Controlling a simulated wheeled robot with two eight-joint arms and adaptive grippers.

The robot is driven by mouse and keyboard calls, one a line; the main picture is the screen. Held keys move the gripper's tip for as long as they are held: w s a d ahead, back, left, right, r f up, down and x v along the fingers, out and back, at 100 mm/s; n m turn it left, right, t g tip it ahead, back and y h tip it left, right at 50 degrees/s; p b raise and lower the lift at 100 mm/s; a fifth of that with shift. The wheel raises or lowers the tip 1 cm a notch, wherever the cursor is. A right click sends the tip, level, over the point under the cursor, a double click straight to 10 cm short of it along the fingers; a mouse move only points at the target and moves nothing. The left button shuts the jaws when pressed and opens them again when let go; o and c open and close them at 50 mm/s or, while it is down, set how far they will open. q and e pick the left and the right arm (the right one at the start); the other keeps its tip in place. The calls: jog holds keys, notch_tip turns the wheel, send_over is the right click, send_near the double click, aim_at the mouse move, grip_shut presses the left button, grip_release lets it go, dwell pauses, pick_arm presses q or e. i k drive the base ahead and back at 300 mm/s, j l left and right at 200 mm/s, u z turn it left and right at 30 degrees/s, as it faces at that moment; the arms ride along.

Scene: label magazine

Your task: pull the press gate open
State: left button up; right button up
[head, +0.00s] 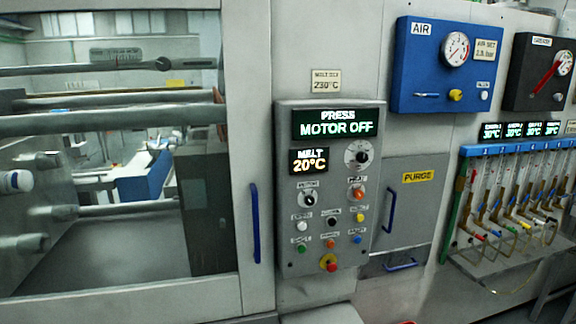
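The press gate (246,160) fills the left of the head view. It is a grey frame around a large clear window, and machine bars show behind the window. A blue vertical handle (255,222) stands on the gate's right side, just left of the control panel. The gate's frame reaches close to the control panel and looks shut. Neither of my grippers is in this view.
The grey control panel (290,258) reads "PRESS MOTOR OFF" and "MELT 20°C". A purge door with a blue handle (390,211) is right of it. A blue air panel (408,60), a dark gauge panel (522,75) and a tube rack (470,150) stand further right.

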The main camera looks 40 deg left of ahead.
aim_at(246, 24)
jog(key=u, duration=2.8)
jog(key=l+z, duration=0.2)
jog(key=z, duration=0.2)
jog(key=i+l+z, duration=0.1)
jog(key=z, duration=0.35)
jog(key=i+l+z, duration=0.1)
jog(key=z, duration=0.3)
jog(key=i+l+z, duration=0.15)
jog(key=z, duration=0.3)
